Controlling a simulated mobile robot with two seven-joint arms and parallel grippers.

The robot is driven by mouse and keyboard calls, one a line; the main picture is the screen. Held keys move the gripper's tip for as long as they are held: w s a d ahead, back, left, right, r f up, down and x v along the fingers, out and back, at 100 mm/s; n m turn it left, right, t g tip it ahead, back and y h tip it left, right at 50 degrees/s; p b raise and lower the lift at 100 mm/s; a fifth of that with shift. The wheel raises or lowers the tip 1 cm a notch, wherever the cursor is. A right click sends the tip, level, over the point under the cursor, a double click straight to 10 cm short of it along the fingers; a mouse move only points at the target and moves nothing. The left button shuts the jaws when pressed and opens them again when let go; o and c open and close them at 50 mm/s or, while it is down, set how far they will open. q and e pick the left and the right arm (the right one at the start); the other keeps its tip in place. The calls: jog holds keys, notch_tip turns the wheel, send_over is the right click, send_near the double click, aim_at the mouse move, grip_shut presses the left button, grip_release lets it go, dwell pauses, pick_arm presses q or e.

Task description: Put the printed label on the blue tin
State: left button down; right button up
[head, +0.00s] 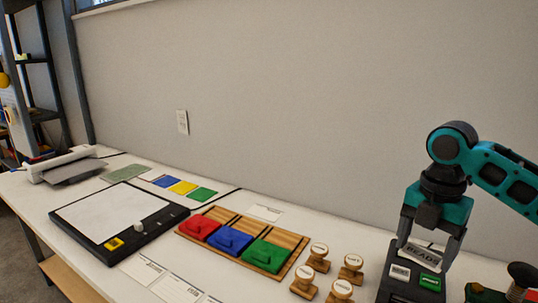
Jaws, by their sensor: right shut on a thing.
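The printed label (424,254), a small white piece with dark lettering that seems to read "READY", is between the fingers of my right gripper (427,249). That gripper is shut on it, just above a dark label device (404,289) with a white and a green button. I cannot tell whether the label still touches the device. The blue tin (230,239) seems to be the flat blue block between a red one (199,227) and a green one (265,256) in a wooden tray (291,260), left of my gripper. My left gripper is not in view.
Several wooden stamps (318,257) stand between the tray and the device. White cards (142,270) lie at the front edge. A black-framed board (110,215) and coloured cards (183,187) lie farther left. A wall runs behind the table; red and dark items sit at the right edge.

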aim_at(413, 259)
jog(key=a+m, duration=0.1)
jog(key=m, duration=0.1)
jog(key=s+f+m, duration=0.1)
jog(key=m, duration=0.1)
jog(key=a+f+m, duration=0.1)
jog(key=m, duration=0.1)
jog(key=shift+s+a+m, duration=0.15)
jog(key=shift+a+m, duration=0.15)
jog(key=s+a+f+m, duration=0.5)
jog(key=a+m, duration=0.2)
jog(key=m, duration=1.2)
